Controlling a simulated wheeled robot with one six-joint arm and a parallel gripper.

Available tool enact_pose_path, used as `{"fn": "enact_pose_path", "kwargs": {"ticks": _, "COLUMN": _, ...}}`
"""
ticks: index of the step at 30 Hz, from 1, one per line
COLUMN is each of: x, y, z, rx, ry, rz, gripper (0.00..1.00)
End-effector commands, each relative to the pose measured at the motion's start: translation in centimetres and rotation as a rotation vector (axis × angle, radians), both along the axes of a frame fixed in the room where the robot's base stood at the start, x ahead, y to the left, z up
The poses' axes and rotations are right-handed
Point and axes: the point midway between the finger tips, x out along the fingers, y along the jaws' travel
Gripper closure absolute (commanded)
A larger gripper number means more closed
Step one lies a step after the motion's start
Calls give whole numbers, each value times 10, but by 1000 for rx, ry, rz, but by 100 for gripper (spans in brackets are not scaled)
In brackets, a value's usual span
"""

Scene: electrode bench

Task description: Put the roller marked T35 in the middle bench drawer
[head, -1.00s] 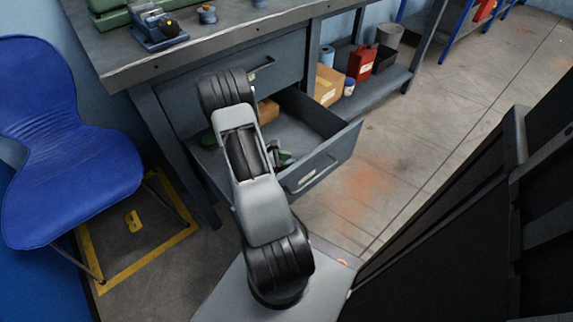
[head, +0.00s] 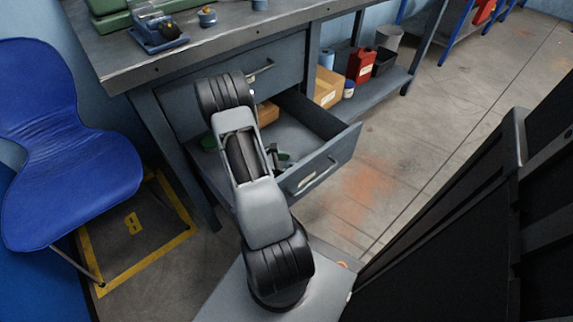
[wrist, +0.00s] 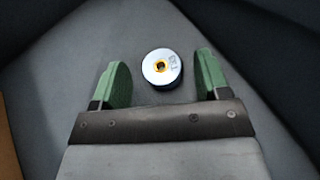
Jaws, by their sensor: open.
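A short round roller (wrist: 161,68) with a pale top, a brass-edged centre hole and a dark side rests on a grey surface, apparently the drawer floor. Its mark is small and turned, so I cannot read it surely. My gripper (wrist: 162,58) is open, with one green finger on each side of the roller and a gap on both sides. In the head view my gripper (head: 282,157) is low inside the pulled-out bench drawer (head: 322,165), partly behind my arm. The roller is hidden there.
A brown block (head: 268,113) lies at the back of the drawer. The drawer above (head: 262,72) is shut. Blue roller-like pieces (head: 207,17) stand on the bench top (head: 225,38).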

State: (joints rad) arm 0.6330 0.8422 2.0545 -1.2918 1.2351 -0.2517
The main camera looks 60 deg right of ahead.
Motion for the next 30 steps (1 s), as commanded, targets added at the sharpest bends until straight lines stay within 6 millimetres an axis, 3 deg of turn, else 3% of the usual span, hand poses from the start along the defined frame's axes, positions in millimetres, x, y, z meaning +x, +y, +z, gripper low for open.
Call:
{"fn": "enact_pose_path", "kwargs": {"ticks": 13, "x": 42, "y": 39, "z": 25, "rx": 1, "ry": -1, "rz": 3, "gripper": 31}}
{"fn": "enact_pose_path", "kwargs": {"ticks": 30, "x": 49, "y": 45, "z": 27, "rx": 0, "ry": 0, "rz": 1, "gripper": 31}}
